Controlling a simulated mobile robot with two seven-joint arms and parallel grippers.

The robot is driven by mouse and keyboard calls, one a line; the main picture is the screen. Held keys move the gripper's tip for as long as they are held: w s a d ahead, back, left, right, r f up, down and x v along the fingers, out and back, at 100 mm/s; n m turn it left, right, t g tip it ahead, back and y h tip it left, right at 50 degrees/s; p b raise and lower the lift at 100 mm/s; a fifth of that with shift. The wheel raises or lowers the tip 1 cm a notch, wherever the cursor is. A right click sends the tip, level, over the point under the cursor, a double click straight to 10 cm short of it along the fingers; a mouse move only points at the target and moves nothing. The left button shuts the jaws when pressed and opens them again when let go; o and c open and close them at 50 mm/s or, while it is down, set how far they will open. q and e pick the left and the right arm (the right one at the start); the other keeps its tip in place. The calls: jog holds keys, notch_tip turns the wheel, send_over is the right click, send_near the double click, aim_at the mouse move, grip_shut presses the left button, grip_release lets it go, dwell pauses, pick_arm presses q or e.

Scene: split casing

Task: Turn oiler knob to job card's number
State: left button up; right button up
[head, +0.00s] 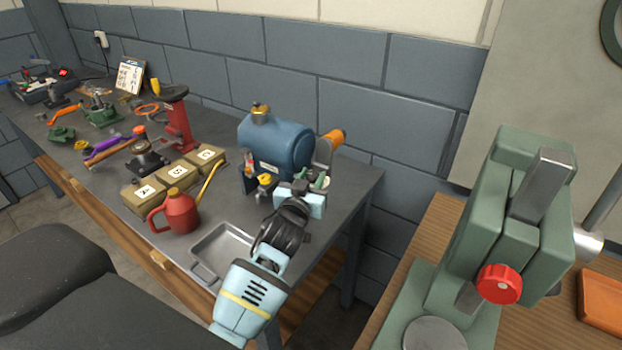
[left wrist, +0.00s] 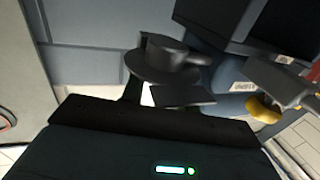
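A blue tank-like machine (head: 275,145) stands near the bench's right end. A brass oiler fitting (head: 261,113) is on its top, and a small yellow knob (head: 265,180) is low on its front. A yellow knob (left wrist: 262,109) also shows at the right in the left wrist view. The job card appears to be the white clipboard (head: 130,75) at the back left; its writing is too small to read. My left gripper (head: 312,184) is at the machine's front right, right of the yellow knob. Its finger opening is unclear. My right gripper is not in view.
A red jack (head: 177,118) stands behind. A green press (head: 500,230) with a red knob stands on a wooden bench at the right.

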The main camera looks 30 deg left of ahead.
pick_arm(q)
jog(key=c, duration=0.4)
jog(key=shift+a+m+h, duration=0.1)
jog(key=shift+m+h, duration=0.2)
jog(key=shift+h, duration=0.2)
jog(key=shift+r+m+h, duration=0.1)
jog(key=shift+m+h, duration=0.2)
jog(key=shift+a+m+h, duration=0.15)
jog(key=shift+m+h, duration=0.75)
jog(key=shift+h, duration=0.6)
jog(key=o, duration=0.7)
